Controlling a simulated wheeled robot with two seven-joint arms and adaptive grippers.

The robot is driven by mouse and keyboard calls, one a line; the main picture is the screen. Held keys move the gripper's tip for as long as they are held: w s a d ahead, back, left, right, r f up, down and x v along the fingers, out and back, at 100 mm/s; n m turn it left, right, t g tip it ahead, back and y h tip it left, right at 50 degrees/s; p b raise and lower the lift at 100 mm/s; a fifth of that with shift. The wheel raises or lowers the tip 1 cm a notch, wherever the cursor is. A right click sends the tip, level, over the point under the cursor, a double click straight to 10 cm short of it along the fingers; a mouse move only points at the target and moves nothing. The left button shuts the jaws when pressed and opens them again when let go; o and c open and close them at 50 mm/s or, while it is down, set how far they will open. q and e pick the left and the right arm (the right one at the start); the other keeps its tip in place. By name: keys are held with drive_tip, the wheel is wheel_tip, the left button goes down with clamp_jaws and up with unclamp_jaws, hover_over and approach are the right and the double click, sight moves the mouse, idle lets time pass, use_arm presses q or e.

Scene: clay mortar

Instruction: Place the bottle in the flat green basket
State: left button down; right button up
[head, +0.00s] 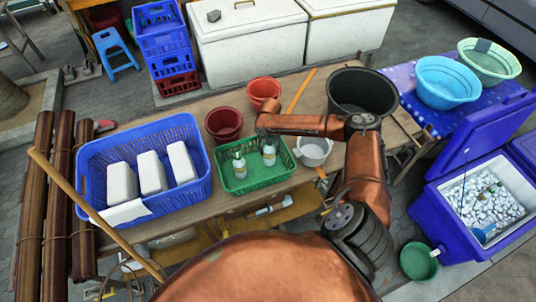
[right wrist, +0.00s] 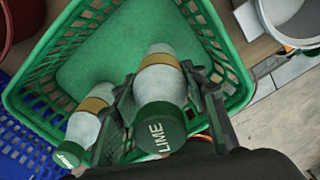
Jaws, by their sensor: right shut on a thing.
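The flat green basket (head: 262,184) stands on the wooden table in the head view, and its floor and slotted walls fill much of the right wrist view (right wrist: 108,58). My right gripper (head: 268,138) is over the basket and shut on a white bottle (head: 269,156) with a gold band and a green cap marked LIME. In the right wrist view its fingers lie on both sides of this bottle (right wrist: 158,82), within the basket's outline. I cannot tell whether its base touches the basket floor. A second similar bottle (head: 239,168) stands in the basket to the left. My left gripper is not in view.
A blue basket (head: 90,165) with several white blocks stands left of the green one. Two red pots (head: 224,124) are behind it. A white pot (head: 313,150) is close on the right, with a large black tub (head: 362,92) beyond. A blue cooler (head: 450,205) stands farther right.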

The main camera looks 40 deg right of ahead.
sight(268, 154)
drive_tip(key=shift+w+a+f, duration=0.15)
drive_tip(key=shift+w+f, duration=0.15)
drive_tip(key=shift+w, duration=0.05)
wheel_tip(268, 154, down, 2)
drive_tip(key=shift+f, duration=0.55)
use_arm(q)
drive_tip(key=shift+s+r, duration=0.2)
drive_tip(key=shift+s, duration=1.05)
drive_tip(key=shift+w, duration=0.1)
use_arm(e)
drive_tip(key=o, duration=1)
drive_tip(key=shift+f, duration=0.1)
drive_tip(key=o, duration=0.5)
drive_tip(key=shift+s, duration=0.1)
drive_tip(key=shift+c, duration=0.2)
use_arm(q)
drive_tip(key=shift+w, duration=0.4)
